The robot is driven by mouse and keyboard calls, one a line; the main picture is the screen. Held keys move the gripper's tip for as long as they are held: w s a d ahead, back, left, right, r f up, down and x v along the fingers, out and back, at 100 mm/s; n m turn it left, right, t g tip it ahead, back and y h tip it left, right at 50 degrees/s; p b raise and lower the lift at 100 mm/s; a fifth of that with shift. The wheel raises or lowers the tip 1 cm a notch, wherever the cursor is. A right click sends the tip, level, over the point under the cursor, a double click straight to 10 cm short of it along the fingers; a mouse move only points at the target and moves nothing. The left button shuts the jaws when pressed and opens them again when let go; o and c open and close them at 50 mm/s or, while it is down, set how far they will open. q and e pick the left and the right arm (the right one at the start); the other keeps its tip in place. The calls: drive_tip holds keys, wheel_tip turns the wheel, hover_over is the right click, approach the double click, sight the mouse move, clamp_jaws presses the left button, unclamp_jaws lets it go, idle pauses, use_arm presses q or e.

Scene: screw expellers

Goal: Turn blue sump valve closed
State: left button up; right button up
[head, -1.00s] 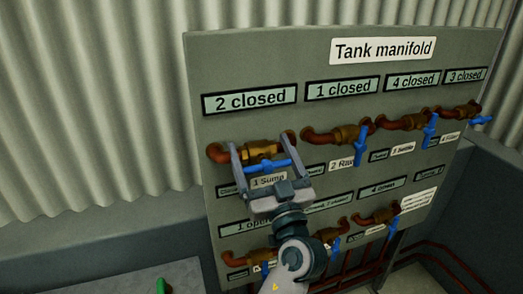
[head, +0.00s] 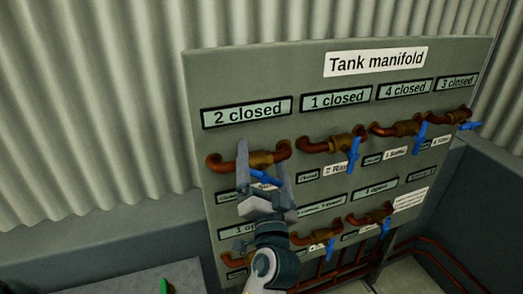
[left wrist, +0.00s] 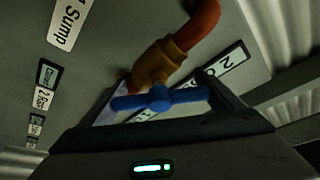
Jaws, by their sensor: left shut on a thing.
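The blue sump valve handle (head: 265,179) is on the top left brass valve (head: 260,159) of the grey manifold panel. It slants slightly down to the right. My left gripper (head: 261,160) reaches up from below and is shut on the handle, with one finger at each end. In the left wrist view the blue handle (left wrist: 160,98) spans between the fingers, in front of the brass body. A "1 Sump" label (left wrist: 68,22) shows there, but my gripper hides it in the head view. My right gripper is not in view.
The sign above this valve reads "2 closed" (head: 247,112). Other blue-handled valves (head: 354,155) sit to the right and in a lower row (head: 331,248). Corrugated wall (head: 90,100) stands behind. A grey surface with a green object (head: 166,286) is at the lower left.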

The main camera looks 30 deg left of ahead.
use_arm(q)
drive_tip(key=shift+w+r+m+h+p, duration=0.1)
drive_tip(key=shift+r+m+h+p, duration=0.15)
drive_tip(key=shift+m+h+p, duration=0.6)
drive_tip(key=m, duration=0.1)
drive_tip(key=m+p, duration=0.1)
drive_tip(key=m+h, duration=0.1)
drive_tip(key=m, duration=0.1)
drive_tip(key=shift+w+d+f+p, duration=0.1)
drive_tip(key=shift+f+p, duration=0.2)
drive_tip(key=shift+p, duration=0.05)
drive_tip(key=shift+f+m+g+h, duration=0.25)
drive_tip(key=shift+m+g, duration=0.05)
drive_tip(key=shift+m, duration=0.65)
drive_tip(key=m, duration=0.2)
drive_tip(key=shift+w+d+f+m+g+h, duration=0.1)
drive_tip(key=shift+f+m+g+h, duration=0.2)
drive_tip(key=shift+m+h, duration=0.1)
drive_tip(key=shift+m, duration=0.4)
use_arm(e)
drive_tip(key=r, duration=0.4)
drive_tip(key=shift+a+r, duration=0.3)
use_arm(q)
drive_tip(key=shift+f, duration=0.1)
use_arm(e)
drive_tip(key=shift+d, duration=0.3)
use_arm(q)
drive_tip(key=o, duration=0.9)
